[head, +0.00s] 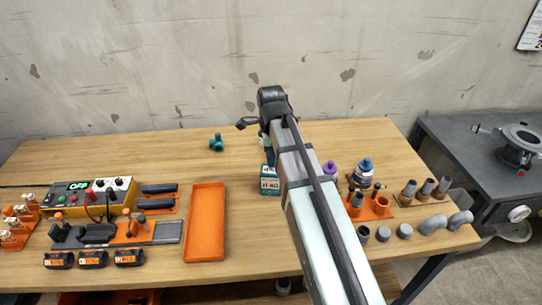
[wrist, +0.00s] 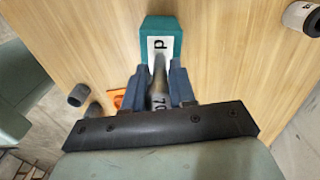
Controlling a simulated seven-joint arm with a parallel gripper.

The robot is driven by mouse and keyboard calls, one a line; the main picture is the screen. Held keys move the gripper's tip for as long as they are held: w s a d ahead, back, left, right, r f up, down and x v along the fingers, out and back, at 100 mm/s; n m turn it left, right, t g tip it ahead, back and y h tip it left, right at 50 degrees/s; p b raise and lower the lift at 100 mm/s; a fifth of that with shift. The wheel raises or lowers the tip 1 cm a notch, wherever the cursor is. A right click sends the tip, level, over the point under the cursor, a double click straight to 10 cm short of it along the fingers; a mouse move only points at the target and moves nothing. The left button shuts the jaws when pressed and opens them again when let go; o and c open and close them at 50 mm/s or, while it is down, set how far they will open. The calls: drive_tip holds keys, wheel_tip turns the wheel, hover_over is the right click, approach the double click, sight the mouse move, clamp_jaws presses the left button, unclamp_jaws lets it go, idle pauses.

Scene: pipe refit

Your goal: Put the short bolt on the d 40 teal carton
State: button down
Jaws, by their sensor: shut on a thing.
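The teal carton (head: 269,183) stands on the wooden table near its middle, its white label reading d 40. It also shows in the wrist view (wrist: 160,26), just beyond my fingertips, with a "d" on its label. My gripper (wrist: 160,72) is shut on a grey bolt (wrist: 158,92), which carries a dark mark like "70" near its lower end. The bolt's far end overlaps the carton's label in the wrist view; I cannot tell whether they touch.
An orange tray (head: 205,222) lies empty left of the carton. A teal fitting (head: 216,142) lies behind it. Table between tray and carton is clear.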

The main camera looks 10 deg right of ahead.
drive_tip(key=shift+f, duration=0.1)
drive_tip(key=c, duration=0.9)
unclamp_jaws()
wheel_tip(320, 180, up, 12)
drive_tip(key=shift+r, duration=0.15)
drive_tip(key=shift+d, duration=0.1)
